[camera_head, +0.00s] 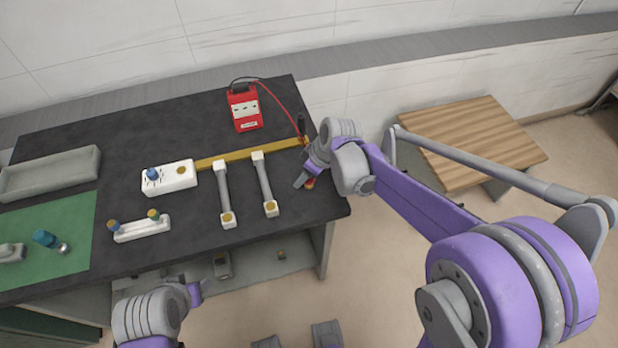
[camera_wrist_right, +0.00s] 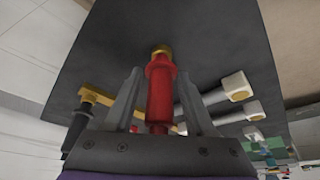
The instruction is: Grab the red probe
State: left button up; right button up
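The red probe (camera_wrist_right: 160,90), with a brass-coloured tip, lies between the two fingers of my right gripper (camera_wrist_right: 158,88) in the right wrist view. The fingers are apart, and a gap seems to show on each side of the probe. In the head view my right gripper (camera_head: 304,178) is at the table's right edge and hides most of the probe; a small red part (camera_head: 310,183) shows by the fingers. My left gripper (camera_head: 194,292) is low in the head view, in front of the table; its finger opening is not clear.
A red meter (camera_head: 244,110) with leads stands at the back of the dark table (camera_head: 150,130). A black probe (camera_head: 301,125) is near my right gripper. A yellow bar (camera_head: 235,158), two grey-white links (camera_head: 224,195) and a white block (camera_head: 168,178) lie left of it.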

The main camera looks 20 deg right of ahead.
grip_shut()
dwell(0.3)
